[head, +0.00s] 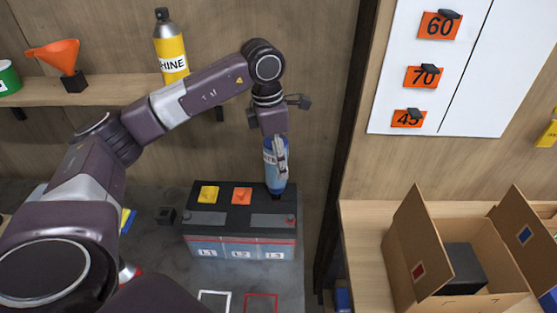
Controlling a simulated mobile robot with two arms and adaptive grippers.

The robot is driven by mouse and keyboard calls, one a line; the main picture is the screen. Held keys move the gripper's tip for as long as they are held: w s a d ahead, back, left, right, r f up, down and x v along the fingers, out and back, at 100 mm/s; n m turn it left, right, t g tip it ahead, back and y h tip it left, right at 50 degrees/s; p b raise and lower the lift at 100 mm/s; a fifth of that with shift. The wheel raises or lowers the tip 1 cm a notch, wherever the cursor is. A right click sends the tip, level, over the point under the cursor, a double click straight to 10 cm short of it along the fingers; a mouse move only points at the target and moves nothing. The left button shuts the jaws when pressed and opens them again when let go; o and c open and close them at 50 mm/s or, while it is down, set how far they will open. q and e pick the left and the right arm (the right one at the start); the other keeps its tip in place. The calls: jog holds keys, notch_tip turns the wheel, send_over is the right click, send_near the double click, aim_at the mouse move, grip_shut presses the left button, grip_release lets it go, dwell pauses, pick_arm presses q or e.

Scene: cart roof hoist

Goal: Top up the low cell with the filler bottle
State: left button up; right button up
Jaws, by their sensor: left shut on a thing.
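The battery (238,222) stands on the grey surface, with cells labelled L1, L2 and L3 on its front. Its black top carries a yellow cap (208,194) and an orange cap (241,195). My left gripper (276,160) is shut on the blue filler bottle (275,180). The gripper hides part of the bottle. My right gripper is not in view.
A shelf (112,91) at the back left holds a yellow spray can (170,47) and an orange funnel (60,56). A dark post (343,150) stands right of the battery. An open cardboard box (470,296) sits on the right bench.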

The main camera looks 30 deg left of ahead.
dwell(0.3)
pick_arm(q)
jog(key=shift+f+b, duration=0.8)
jog(key=shift+f, duration=0.15)
dwell(6.8)
